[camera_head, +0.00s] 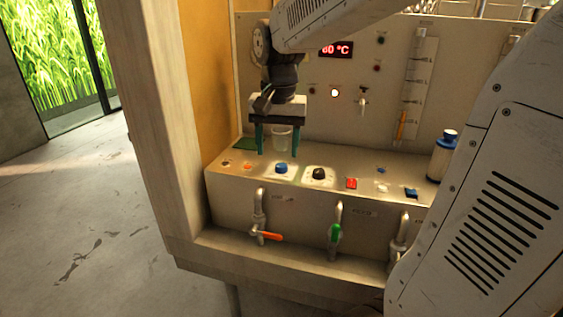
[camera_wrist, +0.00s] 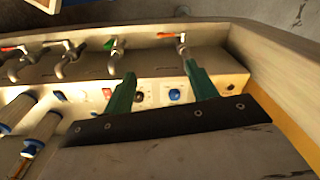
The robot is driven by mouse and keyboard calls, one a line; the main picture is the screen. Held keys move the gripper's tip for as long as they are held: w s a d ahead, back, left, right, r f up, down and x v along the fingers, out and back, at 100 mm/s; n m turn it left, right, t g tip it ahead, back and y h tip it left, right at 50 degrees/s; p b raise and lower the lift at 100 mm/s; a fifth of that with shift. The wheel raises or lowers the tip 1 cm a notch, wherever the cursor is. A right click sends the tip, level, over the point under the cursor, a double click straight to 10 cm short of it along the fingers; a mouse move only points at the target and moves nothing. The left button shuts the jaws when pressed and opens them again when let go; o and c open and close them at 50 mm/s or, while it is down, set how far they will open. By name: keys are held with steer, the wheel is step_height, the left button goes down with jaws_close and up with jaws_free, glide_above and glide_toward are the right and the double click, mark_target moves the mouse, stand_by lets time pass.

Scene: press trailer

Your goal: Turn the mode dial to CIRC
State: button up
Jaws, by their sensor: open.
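Two round knobs sit on white plates on the panel's sloped front ledge. One is a blue knob (camera_head: 281,168) and the other a black knob (camera_head: 319,173); their lettering is too small to read, so I cannot tell which is the mode dial. In the wrist view the blue knob (camera_wrist: 174,95) and the black knob (camera_wrist: 140,97) show between the fingers. My gripper (camera_head: 277,153) points down with teal fingers spread, empty, above and behind the blue knob. It also shows in the wrist view (camera_wrist: 159,69).
A red switch (camera_head: 351,184) and a blue switch (camera_head: 411,193) lie right of the knobs. Orange-handled (camera_head: 266,236) and green-handled (camera_head: 335,232) valves stand below. A blue-capped bottle (camera_head: 442,158) is at right.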

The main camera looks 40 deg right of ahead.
steer(key=w+d+f+m, duration=0.3)
steer(key=w+d, duration=0.3)
steer(key=w, duration=0.2)
steer(key=m, duration=0.4)
glide_above(281, 165)
steer(key=shift+g, duration=0.3)
steer(key=f, duration=0.4)
steer(key=shift+s+a+f, duration=0.1)
steer(key=shift+s+f, duration=0.1)
steer(key=shift+f, duration=0.2)
steer(key=shift+w+d+f, duration=0.15)
steer(key=shift+d+f, duration=0.05)
steer(key=shift+f, duration=0.1)
step_height(281, 165, down, 8)
steer(key=shift+r, duration=0.25)
steer(key=c, duration=1)
